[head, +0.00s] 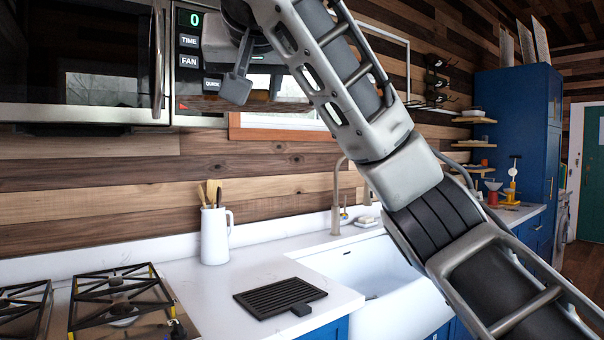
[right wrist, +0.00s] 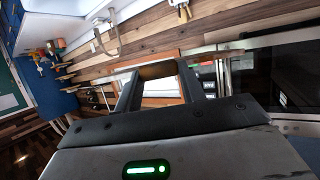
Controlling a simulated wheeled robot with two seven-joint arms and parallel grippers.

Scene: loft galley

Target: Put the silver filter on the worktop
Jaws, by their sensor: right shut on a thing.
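My right gripper (head: 256,88) is raised beside the right end of the microwave, above the worktop. In the right wrist view its dark fingers (right wrist: 160,85) show from behind, close to the window and the microwave front. It is shut on a thin, flat, shiny piece (head: 272,106), which looks like the silver filter. Most of that piece is hidden behind the gripper, and its outline blends with the window and wood. The white worktop (head: 215,283) lies below, apart from the piece. My left gripper is not in view.
A black slotted panel (head: 280,297) lies on the worktop near its front edge. A white utensil jug (head: 215,236) stands behind it, the gas hob (head: 120,300) is left, and the sink (head: 375,280) is right. The microwave (head: 85,65) overhangs. Clear worktop lies around the panel.

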